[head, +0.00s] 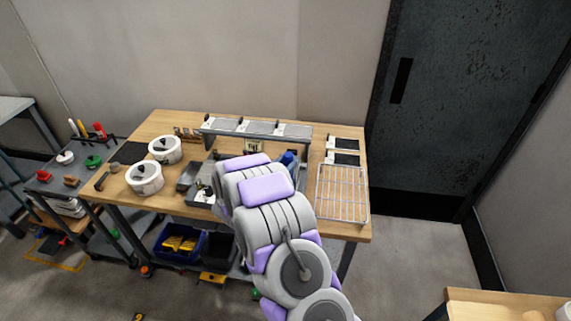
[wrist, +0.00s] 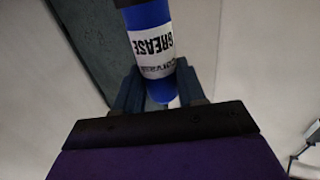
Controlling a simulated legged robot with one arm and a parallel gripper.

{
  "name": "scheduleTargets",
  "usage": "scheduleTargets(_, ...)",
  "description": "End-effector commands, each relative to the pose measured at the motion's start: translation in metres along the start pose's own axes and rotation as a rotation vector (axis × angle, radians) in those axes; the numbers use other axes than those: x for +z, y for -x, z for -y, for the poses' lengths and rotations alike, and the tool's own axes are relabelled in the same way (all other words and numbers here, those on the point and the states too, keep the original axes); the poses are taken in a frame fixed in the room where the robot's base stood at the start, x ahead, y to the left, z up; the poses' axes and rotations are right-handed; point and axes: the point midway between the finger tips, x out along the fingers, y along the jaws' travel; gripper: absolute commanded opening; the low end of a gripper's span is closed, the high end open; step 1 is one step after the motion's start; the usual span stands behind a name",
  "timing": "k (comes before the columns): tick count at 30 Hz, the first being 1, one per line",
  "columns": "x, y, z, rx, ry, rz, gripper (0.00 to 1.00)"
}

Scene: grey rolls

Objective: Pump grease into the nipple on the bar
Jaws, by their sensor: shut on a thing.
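In the wrist view a blue grease tube (wrist: 149,40) with a white label reading GREASE stands between the two dark jaws of my gripper (wrist: 160,90). My gripper is shut on it. The label appears upside down, and the tube's far end runs out of the top of the picture. In the head view a small blue part (head: 288,158) shows beside my arm, over the bench. My arm hides my gripper there. A grey bar (head: 258,134) spans the back of the bench. I cannot make out the nipple in either view.
The wooden bench (head: 345,232) carries two white rolls (head: 165,150) at left, a wire rack (head: 342,193) at right and black-and-white pads (head: 343,150) behind it. A grey cart (head: 75,175) with tools stands at left. Blue and black bins sit below the bench.

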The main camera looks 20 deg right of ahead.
Motion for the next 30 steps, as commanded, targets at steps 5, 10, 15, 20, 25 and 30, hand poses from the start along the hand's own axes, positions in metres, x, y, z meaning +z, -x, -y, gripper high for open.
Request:
scheduleTargets(5, 0.0013, 0.0000, 0.0003, 0.000, -0.001, -0.002, 0.09)
scheduleTargets(10, 0.0032, 0.0000, 0.0003, 0.000, 0.000, -0.001, 0.09)
scheduleTargets(15, 0.0053, 0.0000, 0.0004, 0.000, 0.000, -0.001, 0.09)
scheduleTargets(20, 0.0075, -0.0001, 0.0004, 0.000, 0.001, 0.000, 0.09)
scheduleTargets(25, 0.0077, -0.0002, 0.0004, 0.000, 0.001, 0.001, 0.09)
scheduleTargets(30, 0.0049, -0.0002, 0.0003, 0.000, 0.001, 0.002, 0.09)
